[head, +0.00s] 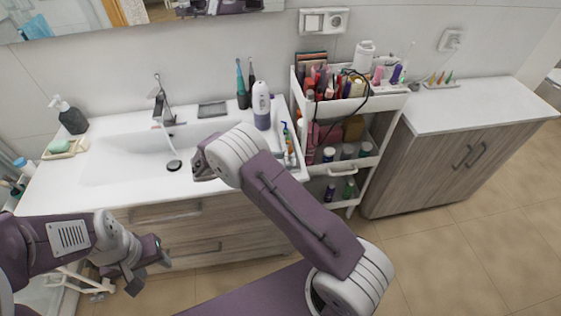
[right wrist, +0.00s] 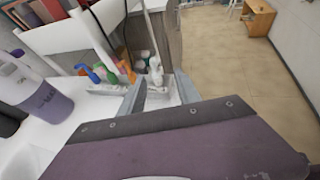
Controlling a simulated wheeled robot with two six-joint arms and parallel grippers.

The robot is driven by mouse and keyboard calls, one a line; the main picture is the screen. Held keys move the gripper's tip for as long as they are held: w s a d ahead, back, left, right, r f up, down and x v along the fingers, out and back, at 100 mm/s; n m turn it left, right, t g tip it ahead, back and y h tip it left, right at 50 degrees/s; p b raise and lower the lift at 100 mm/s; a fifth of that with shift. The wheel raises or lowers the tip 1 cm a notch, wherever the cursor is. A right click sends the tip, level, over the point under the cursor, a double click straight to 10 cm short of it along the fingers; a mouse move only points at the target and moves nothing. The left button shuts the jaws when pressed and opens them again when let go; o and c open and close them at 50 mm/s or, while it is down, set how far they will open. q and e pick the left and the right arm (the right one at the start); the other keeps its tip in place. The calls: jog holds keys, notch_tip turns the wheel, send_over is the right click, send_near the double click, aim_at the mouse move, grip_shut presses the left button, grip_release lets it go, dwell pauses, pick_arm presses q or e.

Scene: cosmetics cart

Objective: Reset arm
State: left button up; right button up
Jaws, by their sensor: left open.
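My left gripper (head: 150,262) is open and empty at the lower left of the head view, in front of the vanity drawers and below the counter. My right arm reaches up across the middle of the head view, and its wrist hides much of its own gripper and part of the counter's right end. In the right wrist view my right gripper (right wrist: 160,92) shows two grey fingers spread apart. No held object is clear between them; white parts show beyond.
A white-and-purple bottle (head: 262,107) stands on the white sink counter (head: 110,165), close to my right wrist. A white cart (head: 349,171) full of cosmetics stands right of it, beside a wooden cabinet (head: 440,165). Open floor (head: 430,250) lies at the lower right.

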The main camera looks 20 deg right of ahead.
dwell(0.4)
jog(key=d+r+m+g+y, duration=0.1)
jog(key=d+r+m, duration=0.2)
jog(key=d+r, duration=0.35)
jog(key=s+r+m+g+y, duration=0.2)
jog(key=s+m+y, duration=0.25)
jog(key=s, duration=0.65)
jog(key=s+a+f+m+t+y, duration=0.1)
jog(key=s+a+f+m+y, duration=0.2)
jog(key=a+m+y, duration=0.1)
jog(key=s+a+f+m+t+y, duration=0.2)
jog(key=s+a+f+m+y, duration=0.2)
jog(key=a+m, duration=0.3)
jog(key=shift+a+f, duration=0.15)
jog(key=shift+a, duration=0.25)
